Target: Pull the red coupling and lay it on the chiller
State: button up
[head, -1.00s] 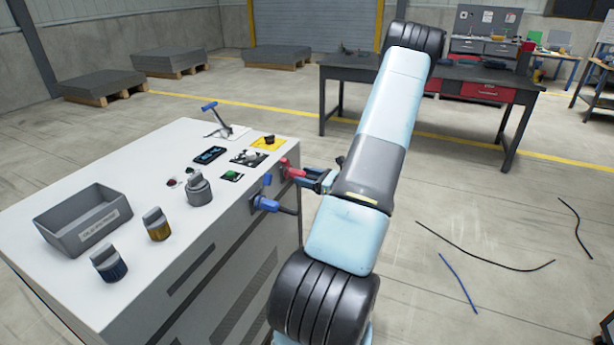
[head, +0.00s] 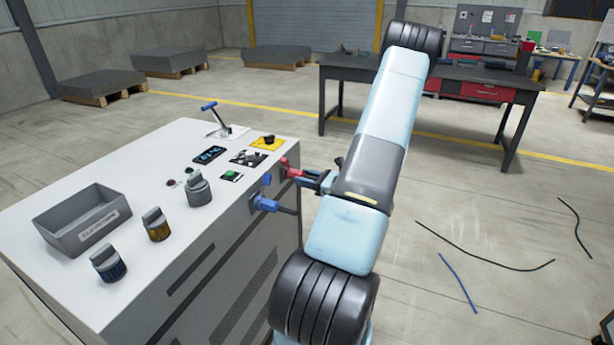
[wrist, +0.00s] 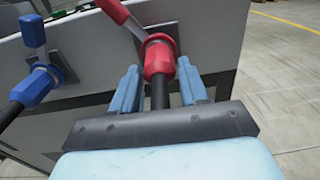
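The red coupling (wrist: 158,58) sits on the side panel of the white chiller (head: 75,180), with a black hose running from it toward me. It also shows in the head view (head: 294,173), just left of my gripper. My gripper (wrist: 158,78) is open, with one light-blue finger on each side of the coupling's near end and hose. Gaps show between the fingers and the coupling. A red lever handle (wrist: 118,12) rises above the coupling, up and to the left in the wrist view.
A blue coupling (head: 267,204) with its own lever and hose is close left of the red one. Loose hoses lie on the floor at right.

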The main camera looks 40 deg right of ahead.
jog(key=shift+w+a+r+n+y, duration=0.15)
jog(key=shift+w+a+r+y, duration=0.1)
jog(key=shift+w+a, duration=0.25)
jog(key=shift+w+a+r+n+y, duration=0.15)
jog(key=shift+w+a+y, duration=0.15)
jog(key=shift+a, duration=0.2)
grip_shut()
jog(key=shift+s+d+f, duration=0.15)
jog(key=shift+s+f, duration=0.15)
jog(key=shift+f, duration=0.05)
jog(key=shift+s, duration=0.1)
jog(key=shift+h, duration=0.25)
jog(key=shift+v, duration=2.5)
jog(key=shift+s+d+r, duration=0.1)
jog(key=shift+s+d, duration=0.05)
jog(key=shift+d, duration=0.2)
jog(key=shift+v, duration=1.5)
